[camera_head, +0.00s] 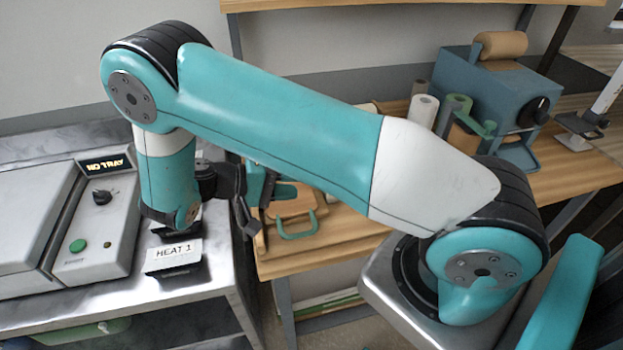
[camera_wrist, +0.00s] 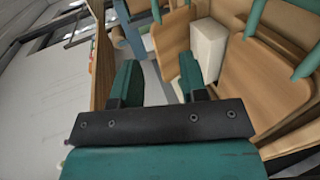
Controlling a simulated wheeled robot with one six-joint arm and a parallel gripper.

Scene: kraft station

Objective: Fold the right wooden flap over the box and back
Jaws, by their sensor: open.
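My gripper (camera_wrist: 158,62) is open, with its two teal fingers apart and nothing seen between them. In the wrist view a pale box (camera_wrist: 208,48) stands just beyond the right finger, between two wooden panels. One wooden panel (camera_wrist: 172,48) leans at its left. A larger wooden panel (camera_wrist: 262,90) with teal bars lies at its right, beside my gripper and apart from it. In the head view a wooden piece with a teal handle (camera_head: 297,231) sits on the bench, partly behind my arm. My arm hides much of this spot.
A steel table with a heat sealer (camera_head: 97,245) and a "HEAT 1" sign (camera_head: 173,254) stands at left. Paper rolls (camera_head: 423,110) and a blue machine (camera_head: 500,90) stand on the wooden bench (camera_head: 343,228) at the back right.

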